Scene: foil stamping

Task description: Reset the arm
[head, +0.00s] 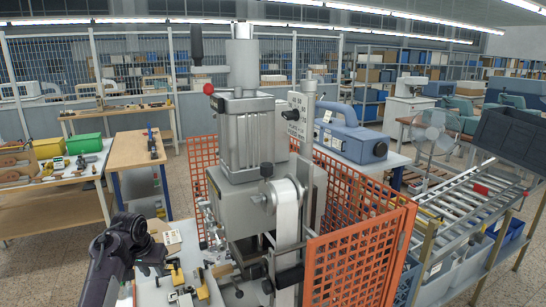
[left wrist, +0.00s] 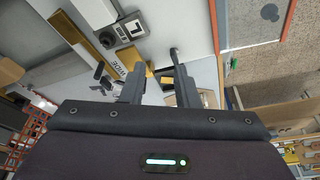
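My left arm comes in at the lower left of the head view, dark and bent at the wrist. Its gripper (head: 150,264) is over the near worktable, left of the foil stamping press (head: 245,130). In the left wrist view the two dark fingers (left wrist: 158,85) stand apart, with nothing visible gripped between them. A brass-coloured block with lettering (left wrist: 134,80) lies beyond the fingers. My right gripper does not show in either view.
An orange mesh guard (head: 358,258) stands around the press. Yellow and black small parts (head: 176,272) lie on the worktable beside it. A grey box marked L (left wrist: 128,29) shows in the left wrist view. A roller conveyor (head: 470,198) is at the right.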

